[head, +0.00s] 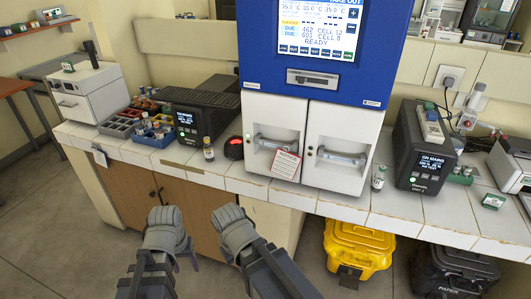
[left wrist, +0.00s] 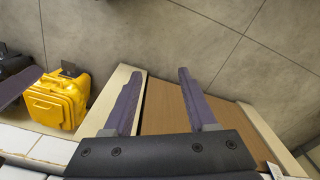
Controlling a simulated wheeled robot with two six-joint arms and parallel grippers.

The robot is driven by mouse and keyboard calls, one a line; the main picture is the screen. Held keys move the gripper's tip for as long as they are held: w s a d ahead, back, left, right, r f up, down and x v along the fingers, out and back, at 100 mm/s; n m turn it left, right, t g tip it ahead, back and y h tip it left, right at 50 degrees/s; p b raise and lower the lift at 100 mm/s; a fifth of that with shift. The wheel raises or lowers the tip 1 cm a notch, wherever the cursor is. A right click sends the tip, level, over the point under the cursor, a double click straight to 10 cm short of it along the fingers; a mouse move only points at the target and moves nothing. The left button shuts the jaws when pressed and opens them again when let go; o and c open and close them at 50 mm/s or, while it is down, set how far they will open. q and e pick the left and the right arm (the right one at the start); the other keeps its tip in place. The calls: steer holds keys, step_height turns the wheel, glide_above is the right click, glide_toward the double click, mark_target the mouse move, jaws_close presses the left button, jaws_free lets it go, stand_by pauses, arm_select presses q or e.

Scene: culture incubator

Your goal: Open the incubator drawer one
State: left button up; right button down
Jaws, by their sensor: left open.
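The blue and white incubator (head: 312,60) stands on the tiled counter, its screen reading READY. Below its slot (head: 312,79) are two white closed fronts side by side: a left drawer (head: 272,111) with a bar handle (head: 275,144) and a right drawer (head: 345,126) with a bar handle (head: 342,156). I cannot read which is number one. A red-lettered card (head: 286,165) hangs at the left drawer's lower right. My left gripper (left wrist: 158,78) is open and empty, away from both handles, in front of the cabinet. My right arm (head: 236,228) is beside it; its fingers are mostly hidden.
A small vial (head: 208,149) and a red-topped black device (head: 234,148) stand left of the incubator; another vial (head: 378,178) and a dark display unit (head: 423,150) stand right. A yellow bin (head: 356,247) and a black bin (head: 452,272) are under the counter. The floor in front is clear.

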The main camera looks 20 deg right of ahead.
arm_select(q)
steer(key=w+f+h+b, duration=0.2)
steer(key=w+f+b, duration=0.2)
steer(key=w+f, duration=0.1)
steer(key=n+t+h+b, duration=0.2)
steer(key=n+t+h, duration=0.65)
steer(key=h, duration=0.45)
glide_toward(268, 144)
steer(key=d+f, duration=0.1)
steer(key=d, duration=0.2)
steer(key=shift+w+a+r+t, duration=0.1)
steer(key=shift+w+r+t, duration=0.2)
steer(key=shift+w+t, duration=0.25)
arm_select(e)
step_height(268, 144, down, 8)
steer(key=shift+w, duration=0.2)
steer(key=shift+a, duration=0.1)
arm_select(q)
steer(key=x, duration=0.7)
steer(key=shift+w+d+f, duration=0.1)
steer(key=shift+w+d, duration=0.15)
steer(key=shift+d, duration=0.1)
steer(key=shift+c, duration=0.2)
